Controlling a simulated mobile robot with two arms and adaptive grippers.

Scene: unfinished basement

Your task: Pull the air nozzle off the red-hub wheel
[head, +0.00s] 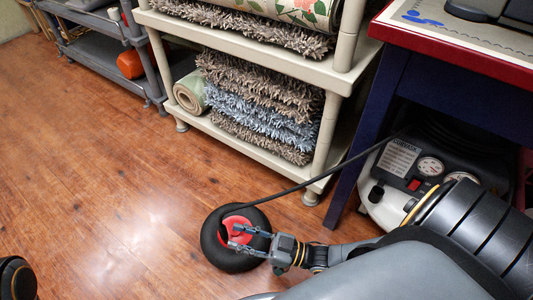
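The wheel (260,220), a black tyre with a red hub (241,219), lies on the wooden floor at the bottom centre. A black air hose (290,190) runs from the compressor (413,170) to the wheel's hub. The dark nozzle (223,231) is at the hose's end, at the left of the hub; it is small and its seating is hard to make out. My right gripper (233,237) reaches over the wheel from the right. Its two fingers are apart, with their tips over the hub close to the nozzle; I see nothing held. My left gripper is out of view.
The compressor with its gauges stands under a red-topped blue table (400,75) at right. A beige shelf (240,140) with folded shaggy rugs (262,100) stands behind the wheel. A grey shelf (100,55) is at upper left. The floor left of the wheel is clear.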

